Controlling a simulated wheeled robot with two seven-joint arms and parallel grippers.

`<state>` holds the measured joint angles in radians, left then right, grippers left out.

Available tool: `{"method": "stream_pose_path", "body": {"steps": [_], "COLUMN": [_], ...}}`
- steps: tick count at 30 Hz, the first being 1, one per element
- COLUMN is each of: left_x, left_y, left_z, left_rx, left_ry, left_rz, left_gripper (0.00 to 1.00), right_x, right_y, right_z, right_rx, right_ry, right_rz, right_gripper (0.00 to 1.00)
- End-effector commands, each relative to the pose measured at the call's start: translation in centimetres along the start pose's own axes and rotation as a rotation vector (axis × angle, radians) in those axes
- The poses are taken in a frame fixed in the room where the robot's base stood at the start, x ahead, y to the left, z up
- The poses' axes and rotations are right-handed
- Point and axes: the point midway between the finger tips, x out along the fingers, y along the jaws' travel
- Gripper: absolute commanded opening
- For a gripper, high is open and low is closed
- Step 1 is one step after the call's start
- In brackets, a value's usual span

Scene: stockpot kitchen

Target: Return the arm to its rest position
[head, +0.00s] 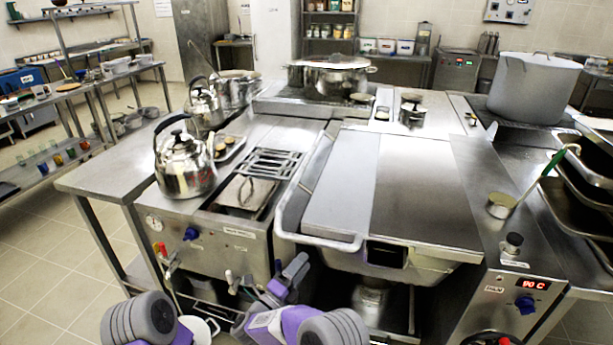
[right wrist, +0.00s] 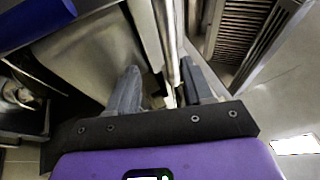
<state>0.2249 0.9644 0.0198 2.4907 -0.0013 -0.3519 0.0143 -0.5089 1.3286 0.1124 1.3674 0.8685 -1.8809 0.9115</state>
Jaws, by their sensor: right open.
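My right gripper (head: 287,276) is low in front of the steel cooking block, near its front panel, in the head view. In the right wrist view its two grey fingers (right wrist: 163,88) are spread apart and hold nothing. A thin metal bar (right wrist: 169,45) shows beyond the gap between them. My left arm (head: 140,320) shows only as a grey and purple link at the bottom left of the head view. No left gripper can be made out.
A large kettle (head: 184,165) stands at the block's left front. A tall stockpot (head: 533,88) stands at the right. Floor (head: 50,255) is clear at left.

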Motion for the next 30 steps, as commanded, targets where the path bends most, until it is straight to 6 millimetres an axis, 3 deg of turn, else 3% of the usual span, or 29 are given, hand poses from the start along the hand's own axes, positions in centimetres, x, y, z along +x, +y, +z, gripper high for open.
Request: {"method": "stream_pose_path", "body": {"steps": [5, 8, 11, 15, 18, 24, 27, 30], "left_x": [-1.0, -2.1, -3.2, -4.7, -5.6, -6.9, -7.3, -7.4], "left_y": [0.4, 0.8, 1.2, 1.8, 2.1, 2.6, 2.7, 2.8], "left_z": [0.1, 0.1, 0.1, 0.2, 0.2, 0.3, 0.3, 0.3], "left_rx": [0.0, 0.0, 0.0, 0.0, 0.0, 0.0, 0.0, 0.0], "left_ry": [0.0, 0.0, 0.0, 0.0, 0.0, 0.0, 0.0, 0.0], "left_rz": [0.0, 0.0, 0.0, 0.0, 0.0, 0.0, 0.0, 0.0], "left_gripper": [0.43, 0.43, 0.43, 0.43, 0.43, 0.43, 0.43, 0.43], "right_x": [2.1, 3.1, 2.2, -2.5, -7.8, -17.6, -20.8, -22.7], "right_y": [2.9, 6.8, 11.2, 15.9, 17.2, 15.0, 13.3, 12.1], "right_z": [-0.8, -2.4, -5.4, -11.8, -17.4, -26.5, -29.2, -30.8], "right_rx": [-0.154, -0.345, -0.558, -0.812, -0.939, -1.026, -1.022, -1.011], "right_ry": [-0.128, -0.305, -0.527, -0.874, -1.141, -1.6, -1.753, -1.846], "right_rz": [0.1, 0.235, 0.395, 0.631, 0.79, 1.002, 1.052, 1.079], "right_gripper": [0.51, 0.51, 0.51, 0.51, 0.51, 0.51, 0.51, 0.51]}}
